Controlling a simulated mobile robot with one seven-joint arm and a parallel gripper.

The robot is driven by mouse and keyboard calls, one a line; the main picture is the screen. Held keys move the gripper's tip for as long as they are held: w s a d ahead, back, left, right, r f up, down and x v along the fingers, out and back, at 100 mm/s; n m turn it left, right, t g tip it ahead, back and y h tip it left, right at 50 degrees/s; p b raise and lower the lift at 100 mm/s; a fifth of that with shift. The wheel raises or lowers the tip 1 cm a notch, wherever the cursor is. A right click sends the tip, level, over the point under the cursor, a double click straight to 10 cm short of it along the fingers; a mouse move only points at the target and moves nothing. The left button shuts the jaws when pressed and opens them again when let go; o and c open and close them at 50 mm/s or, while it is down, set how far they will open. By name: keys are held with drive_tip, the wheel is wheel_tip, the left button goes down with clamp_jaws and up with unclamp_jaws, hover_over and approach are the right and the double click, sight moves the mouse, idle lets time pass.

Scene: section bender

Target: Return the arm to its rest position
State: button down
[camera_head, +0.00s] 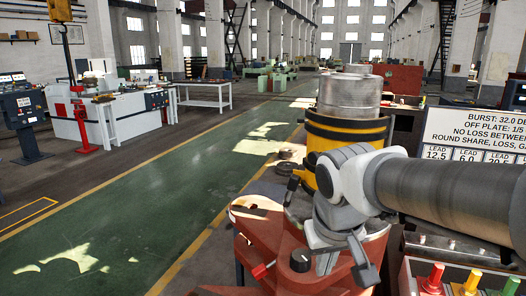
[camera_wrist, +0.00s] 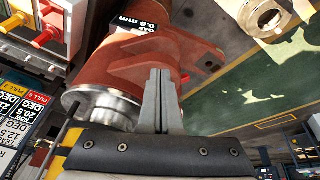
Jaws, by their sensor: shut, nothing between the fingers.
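My gripper (camera_wrist: 158,74) shows in the wrist view as two grey fingers pressed together, with nothing between them. Beyond the fingertips lies the red body of the section bender (camera_wrist: 125,65), with a black "GAP 0.5 mm" label on it. In the head view my arm reaches in from the right edge, and its grey and white wrist is bent down over the red bender body (camera_head: 275,235). My fingers are hard to make out there. From these views I cannot tell whether they touch the machine.
A yellow and black banded cylinder (camera_head: 340,130) with a metal drum (camera_head: 349,94) on top stands behind my wrist. A white text board (camera_head: 475,135) and coloured levers (camera_head: 433,277) are at the right. The green floor lane (camera_head: 130,200) on the left is clear.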

drive_tip(key=s+d+m+t, duration=0.1)
drive_tip(key=s+d, duration=0.2)
drive_tip(key=s, duration=0.7)
drive_tip(key=shift+s+d+r+m+t+p, duration=0.15)
drive_tip(key=shift+s+r+m+t+p, duration=0.2)
drive_tip(key=shift+r+p, duration=0.1)
